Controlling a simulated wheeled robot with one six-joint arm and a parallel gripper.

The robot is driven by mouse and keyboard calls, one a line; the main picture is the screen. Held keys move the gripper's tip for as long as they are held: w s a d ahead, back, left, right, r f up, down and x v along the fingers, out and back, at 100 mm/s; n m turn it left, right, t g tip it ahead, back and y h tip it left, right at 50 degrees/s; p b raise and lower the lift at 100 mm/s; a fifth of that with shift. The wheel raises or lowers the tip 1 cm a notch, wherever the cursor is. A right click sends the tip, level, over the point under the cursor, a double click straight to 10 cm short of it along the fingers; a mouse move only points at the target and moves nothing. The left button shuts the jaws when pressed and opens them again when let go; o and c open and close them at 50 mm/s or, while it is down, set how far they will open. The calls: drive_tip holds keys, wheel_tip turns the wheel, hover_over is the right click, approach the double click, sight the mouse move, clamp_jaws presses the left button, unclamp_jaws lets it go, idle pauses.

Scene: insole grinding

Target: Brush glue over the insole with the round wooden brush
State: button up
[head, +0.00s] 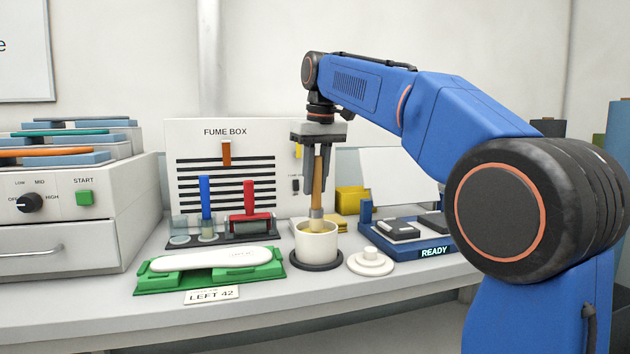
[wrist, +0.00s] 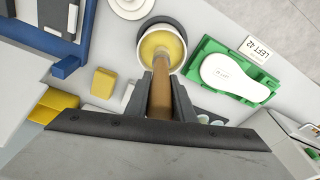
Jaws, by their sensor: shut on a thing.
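My gripper (head: 318,185) is shut on the handle of the round wooden brush (head: 319,180) and holds it upright over the glue pot (head: 317,243). The brush's lower end is inside the white pot's mouth; how deep its bristles sit is hidden. The wrist view shows the brown handle (wrist: 160,95) between the fingers and yellowish glue in the pot (wrist: 178,34). The white insole (head: 216,259) lies on a green holder (head: 160,284) to the left of the pot, with a "LEFT 42" card (head: 212,295) in front. The wrist view also shows the insole (wrist: 232,76).
A white lid (head: 371,262) lies right of the pot. Behind the insole stand a blue-handled tool (head: 206,195) and a red-handled roller (head: 250,200). The fume box (head: 225,132) is at the back. A blue "READY" tray (head: 434,252) is right. The front counter strip is clear.

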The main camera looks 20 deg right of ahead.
drive_tip(key=shift+f, duration=0.6)
idle(1.9)
drive_tip(key=shift+r, duration=3.55)
